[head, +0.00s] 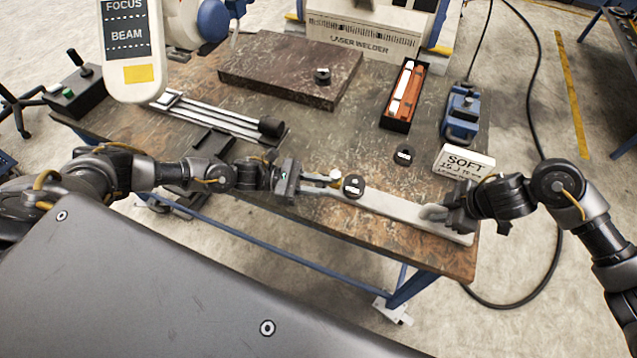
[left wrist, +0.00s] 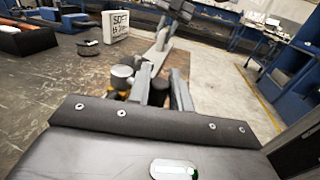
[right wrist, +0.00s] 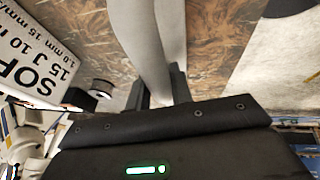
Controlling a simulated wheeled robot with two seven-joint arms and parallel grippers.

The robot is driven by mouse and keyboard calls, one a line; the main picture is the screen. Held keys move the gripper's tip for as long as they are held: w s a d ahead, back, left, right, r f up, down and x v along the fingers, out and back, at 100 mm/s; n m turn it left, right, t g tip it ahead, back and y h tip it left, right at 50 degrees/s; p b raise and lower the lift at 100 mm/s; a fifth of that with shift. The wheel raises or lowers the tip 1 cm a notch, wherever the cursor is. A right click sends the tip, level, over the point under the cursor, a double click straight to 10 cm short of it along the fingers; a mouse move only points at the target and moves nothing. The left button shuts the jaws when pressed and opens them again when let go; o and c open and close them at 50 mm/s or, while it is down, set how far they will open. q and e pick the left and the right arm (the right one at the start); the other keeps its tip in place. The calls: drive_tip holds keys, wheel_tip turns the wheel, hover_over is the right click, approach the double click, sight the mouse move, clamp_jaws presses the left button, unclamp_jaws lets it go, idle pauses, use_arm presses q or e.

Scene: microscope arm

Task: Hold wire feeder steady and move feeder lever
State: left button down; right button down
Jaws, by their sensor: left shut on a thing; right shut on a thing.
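The wire feeder (head: 393,211) is a long pale grey bar lying along the table's front edge in the head view. A small pale knob (head: 336,174) is at its left end; in the left wrist view, it is a grey cylinder (left wrist: 122,76). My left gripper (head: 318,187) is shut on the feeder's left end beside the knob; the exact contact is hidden. At the right end a curved grey piece, apparently the feeder lever (head: 431,211), rises above the bar. My right gripper (head: 448,212) is shut on it. The right wrist view shows this curved lever (right wrist: 145,40) running between the fingers (right wrist: 162,88).
Black labelled discs (head: 353,186) (head: 404,155) lie near the feeder. A white SOFT block (head: 464,161) stands close behind my right gripper. A stone slab (head: 285,70), an orange-filled black tray (head: 404,97) and a blue device (head: 461,115) occupy the back.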

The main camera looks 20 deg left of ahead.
use_arm(q)
drive_tip(key=n+t, duration=0.1)
drive_tip(key=t, duration=0.1)
drive_tip(key=d+n+t+y, duration=0.1)
drive_tip(key=t, duration=0.1)
drive_tip(key=d+n+t+y, duration=0.1)
drive_tip(key=n+t, duration=0.1)
drive_tip(key=shift+s+d, duration=0.2)
drive_tip(key=shift+s, duration=0.15)
use_arm(e)
drive_tip(key=shift+a+r, duration=0.1)
drive_tip(key=shift+a, duration=0.05)
use_arm(q)
drive_tip(key=n+t+y, duration=0.1)
drive_tip(key=d+n+t+y, duration=0.1)
drive_tip(key=n+t+y, duration=0.1)
drive_tip(key=shift+w+d+t+y, duration=0.15)
drive_tip(key=shift+d+t+y, duration=0.15)
drive_tip(key=shift+t, duration=0.1)
drive_tip(key=shift+w+d+r+n+t+y, duration=0.1)
drive_tip(key=shift+w+d+n+t+y, duration=0.1)
drive_tip(key=shift+n+t+y, duration=0.3)
drive_tip(key=shift+w+d+n+t+y, duration=0.15)
drive_tip(key=shift+n+t+y, duration=0.25)
drive_tip(key=shift+n+y, duration=0.2)
drive_tip(key=shift+s, duration=0.1)
drive_tip(key=c, duration=1.3)
unclamp_jaws()
drive_tip(key=shift+a, duration=0.1)
drive_tip(key=v, duration=1.2)
